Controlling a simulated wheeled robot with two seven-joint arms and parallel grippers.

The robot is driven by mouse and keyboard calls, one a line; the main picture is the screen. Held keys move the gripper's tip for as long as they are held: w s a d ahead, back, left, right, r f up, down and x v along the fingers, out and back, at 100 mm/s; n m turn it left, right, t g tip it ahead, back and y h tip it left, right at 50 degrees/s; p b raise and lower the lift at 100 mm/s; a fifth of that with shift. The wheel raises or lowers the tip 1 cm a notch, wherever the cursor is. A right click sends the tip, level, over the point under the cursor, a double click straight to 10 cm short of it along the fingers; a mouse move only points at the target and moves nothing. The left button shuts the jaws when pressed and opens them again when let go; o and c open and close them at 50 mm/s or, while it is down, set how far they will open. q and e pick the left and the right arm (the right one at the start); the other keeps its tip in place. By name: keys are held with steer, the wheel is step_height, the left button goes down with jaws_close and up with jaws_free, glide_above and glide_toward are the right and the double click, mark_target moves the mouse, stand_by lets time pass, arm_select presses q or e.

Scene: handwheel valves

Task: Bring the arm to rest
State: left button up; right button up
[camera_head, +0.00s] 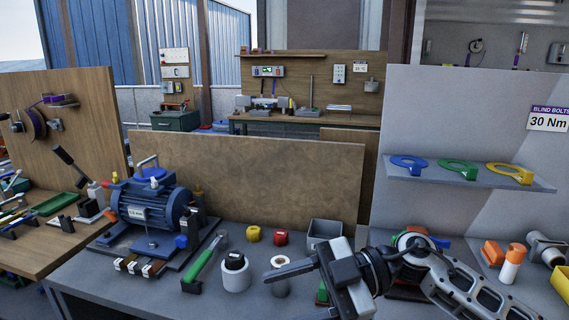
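My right arm comes in from the lower right, over the front of the grey bench. No held object can be made out. My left arm and gripper are not in view.
A blue motor (152,205) stands on the bench at left. A green-handled tool (204,260), black-and-white roll (235,272), yellow (253,234) and red (281,238) pieces and grey bin (324,232) lie nearby. A shelf (470,176) with coloured rings is at right.

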steer(key=w+d+f+m+t+h, duration=0.1)
steer(key=d+f+m+t+h, duration=0.25)
steer(key=f+m+t, duration=0.5)
steer(key=d+f+m+t+h, duration=0.35)
steer(key=f+m+t, duration=0.25)
steer(key=m+t, duration=0.6)
steer(key=s+d+f+m+g+h, duration=0.1)
steer(key=s+d+f+g+h, duration=0.1)
steer(key=s+f, duration=0.4)
steer(key=s+d+f+m+g+h, duration=0.1)
steer(key=s+d+f+g+h, duration=0.2)
steer(key=s+d+f+g, duration=0.2)
step_height(320, 180, down, 4)
steer(key=shift+s+d+f+h, duration=0.15)
steer(key=shift+s+h, duration=0.15)
steer(key=shift+s, duration=0.9)
